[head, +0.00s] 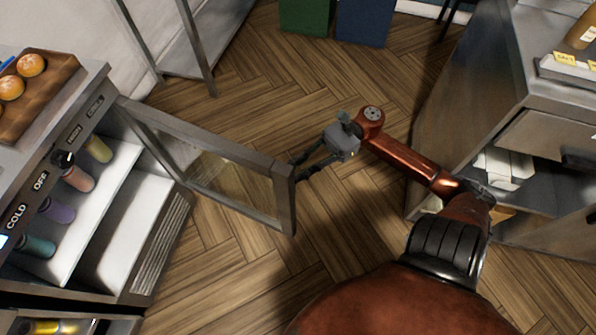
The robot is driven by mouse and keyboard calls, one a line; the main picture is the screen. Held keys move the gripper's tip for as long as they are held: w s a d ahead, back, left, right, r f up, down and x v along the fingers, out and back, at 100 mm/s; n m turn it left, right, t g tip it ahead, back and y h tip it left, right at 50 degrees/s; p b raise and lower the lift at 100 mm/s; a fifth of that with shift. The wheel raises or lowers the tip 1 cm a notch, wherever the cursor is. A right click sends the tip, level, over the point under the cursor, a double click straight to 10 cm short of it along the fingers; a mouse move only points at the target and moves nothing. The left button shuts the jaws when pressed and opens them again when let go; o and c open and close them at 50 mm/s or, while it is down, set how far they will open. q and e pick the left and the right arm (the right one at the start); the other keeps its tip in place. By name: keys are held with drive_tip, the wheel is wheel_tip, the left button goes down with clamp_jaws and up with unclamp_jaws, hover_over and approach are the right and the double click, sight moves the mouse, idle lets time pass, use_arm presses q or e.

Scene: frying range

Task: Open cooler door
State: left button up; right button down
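The cooler (145,262) stands at the left, with a dark panel marked COLD and OFF. Its glass door (215,158) has a grey metal frame and is swung wide open, sticking out to the right over the floor. Colored bottles stand on the white shelf inside, including a purple one (57,210) and a teal one (36,245). My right gripper (297,168) is at the door's free edge with its two dark fingers apart. Whether the fingertips touch the door frame is unclear. I see nothing held between them. My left gripper is out of view.
Buns on a wooden board (50,92) sit on top of the cooler counter. A steel cabinet (480,90) with an open compartment stands at the right, close to my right arm. Green (305,15) and blue (363,20) bins stand at the back. Wooden floor between is clear.

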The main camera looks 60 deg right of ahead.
drive_tip(key=shift+w+d+r+t, duration=0.3)
drive_tip(key=shift+w+t, duration=0.1)
drive_tip(key=shift+w, duration=0.15)
drive_tip(key=c, duration=2.3)
unclamp_jaws()
drive_tip(key=o, duration=0.3)
drive_tip(key=shift+w+a+f, duration=0.1)
drive_tip(key=shift+w+f, duration=0.05)
drive_tip(key=shift+w, duration=0.05)
drive_tip(key=shift+o, duration=0.2)
drive_tip(key=shift+s, duration=0.1)
drive_tip(key=v, duration=1.2)
drive_tip(key=shift+s, duration=0.1)
